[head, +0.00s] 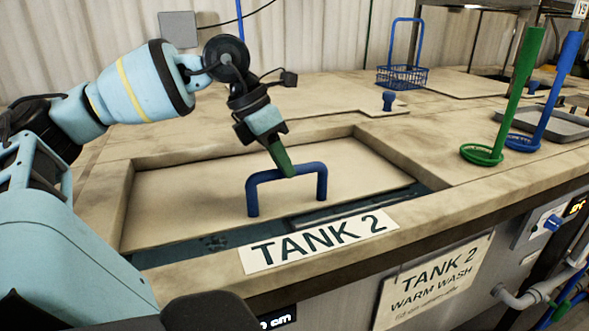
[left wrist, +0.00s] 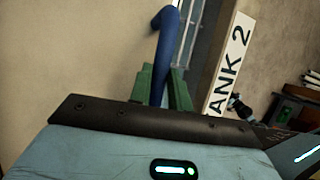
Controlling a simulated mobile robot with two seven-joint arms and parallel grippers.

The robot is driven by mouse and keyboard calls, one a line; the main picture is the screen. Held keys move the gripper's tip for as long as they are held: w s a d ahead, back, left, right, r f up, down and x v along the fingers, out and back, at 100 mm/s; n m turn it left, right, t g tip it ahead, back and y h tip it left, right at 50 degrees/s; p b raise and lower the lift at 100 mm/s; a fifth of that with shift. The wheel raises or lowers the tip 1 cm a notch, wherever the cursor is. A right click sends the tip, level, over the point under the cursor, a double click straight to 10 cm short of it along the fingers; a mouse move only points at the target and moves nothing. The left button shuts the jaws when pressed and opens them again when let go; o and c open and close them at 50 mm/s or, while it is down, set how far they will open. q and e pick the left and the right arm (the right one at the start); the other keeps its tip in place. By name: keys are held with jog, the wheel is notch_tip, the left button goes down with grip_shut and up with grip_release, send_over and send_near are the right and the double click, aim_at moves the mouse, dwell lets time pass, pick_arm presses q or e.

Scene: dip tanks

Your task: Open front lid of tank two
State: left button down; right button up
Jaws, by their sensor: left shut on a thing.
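The front lid of tank two (head: 185,205) is a beige panel inside a recessed frame in the worn counter, behind the "TANK 2" label (head: 319,241). A dark gap (head: 215,243) shows along its front edge, with part of the tank's inside visible. The lid carries a blue bar handle (head: 252,195), also seen in the left wrist view (left wrist: 168,40). My left gripper (head: 288,172) comes down from above, its green fingers (left wrist: 163,90) shut around the handle's top bar. I cannot tell the lid's exact tilt. My right gripper is not in view.
A blue knob (head: 389,100) stands on a panel behind the tank. A blue wire basket (head: 402,78) is farther back. Green (head: 482,154) and blue (head: 522,142) long-handled round tools stand at right near a grey tray (head: 560,122). The counter beside the lid is clear.

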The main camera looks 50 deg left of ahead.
pick_arm(q)
jog(key=w+a, duration=0.2)
jog(key=a, duration=0.4)
jog(key=w+a+b, duration=0.1)
jog(key=a, duration=0.5)
jog(key=w+a, duration=0.2)
jog(key=a, duration=0.5)
jog(key=shift+w, duration=0.3)
jog(key=shift+w+a+r+b, duration=0.1)
jog(key=shift+w+a+b, duration=0.1)
jog(key=shift+a, duration=0.25)
jog(key=shift+w+a+b, duration=0.1)
jog(key=shift+a+b, duration=0.05)
jog(key=shift+a, duration=0.3)
jog(key=c, duration=1.3)
grip_release()
jog(key=v, duration=0.8)
